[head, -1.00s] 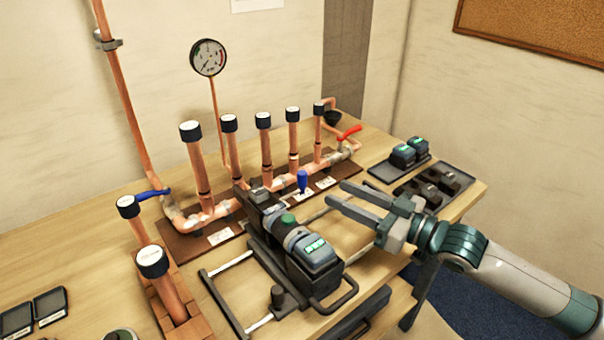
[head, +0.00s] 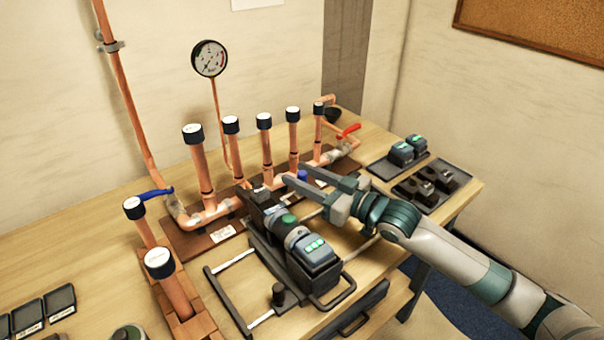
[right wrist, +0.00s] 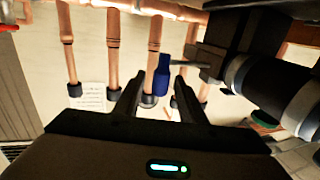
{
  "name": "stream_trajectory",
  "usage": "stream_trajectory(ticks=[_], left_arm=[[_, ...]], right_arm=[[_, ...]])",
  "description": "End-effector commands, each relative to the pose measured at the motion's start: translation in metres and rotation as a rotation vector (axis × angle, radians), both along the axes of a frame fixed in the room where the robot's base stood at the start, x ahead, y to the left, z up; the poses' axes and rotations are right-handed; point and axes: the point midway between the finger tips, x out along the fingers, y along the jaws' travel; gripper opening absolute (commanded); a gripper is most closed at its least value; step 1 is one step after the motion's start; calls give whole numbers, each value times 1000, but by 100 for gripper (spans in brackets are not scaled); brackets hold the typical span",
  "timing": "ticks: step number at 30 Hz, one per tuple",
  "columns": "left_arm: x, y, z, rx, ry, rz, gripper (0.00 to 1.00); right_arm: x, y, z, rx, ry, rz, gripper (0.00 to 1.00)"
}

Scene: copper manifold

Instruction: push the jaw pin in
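The jaw pin with its blue handle (head: 302,175) is at the head of the press tool (head: 299,240), mostly hidden behind my right gripper in the head view. In the right wrist view the blue handle (right wrist: 162,76) shows between the two fingers, with a thin grey shaft (right wrist: 187,63) running right to the dark tool head (right wrist: 240,45). My right gripper (head: 295,173) is open, its fingers on either side of the handle. I cannot tell whether either finger touches it. My left gripper is not in view.
The copper manifold (head: 205,213) with capped upright pipes stands just behind the tool. The tool rests on a dark cradle (head: 232,300) with rails. A copper stub pipe (head: 172,285) stands at the left front.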

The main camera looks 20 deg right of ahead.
Motion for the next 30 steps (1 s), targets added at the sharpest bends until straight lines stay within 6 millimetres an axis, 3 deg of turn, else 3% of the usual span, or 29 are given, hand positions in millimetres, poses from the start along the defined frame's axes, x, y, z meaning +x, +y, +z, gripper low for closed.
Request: stream_trajectory(ticks=[8, 13, 19, 30], left_arm=[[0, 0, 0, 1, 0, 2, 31], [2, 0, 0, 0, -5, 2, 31], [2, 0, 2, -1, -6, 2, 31], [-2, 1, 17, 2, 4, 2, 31]], right_arm=[[1, 1, 0, -1, -1, 0, 37], [1, 1, 0, -1, -1, 0, 1], [0, 2, 1, 0, 0, 0, 0], [-9, 26, 0, -1, 1, 0, 0]])
